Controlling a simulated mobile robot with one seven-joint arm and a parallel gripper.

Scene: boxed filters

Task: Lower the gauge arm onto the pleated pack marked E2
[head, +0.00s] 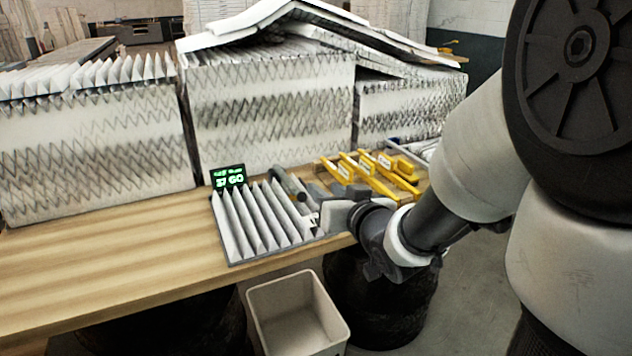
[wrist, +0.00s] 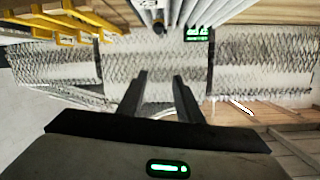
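The white pleated pack (head: 258,222) sits in a dark frame at the table's front edge; its pleats also show at the top of the wrist view (wrist: 186,12). I cannot read an E2 mark on it. A dark grey bar that looks like the gauge arm (head: 289,184) slants at the pack's right rear; its round dark end seems to show in the wrist view (wrist: 159,26). Whether it touches the pleats is unclear. My gripper (head: 314,218) is beside the pack's right edge. In the wrist view its fingers (wrist: 160,76) are apart with nothing between them.
A small display (head: 228,177) with green text ending in "GO" stands behind the pack. Yellow holders (head: 370,174) lie to the right. Large pleated stacks (head: 270,108) line the table's back. A beige bin (head: 298,315) stands below. The wooden table's left front (head: 110,250) is clear.

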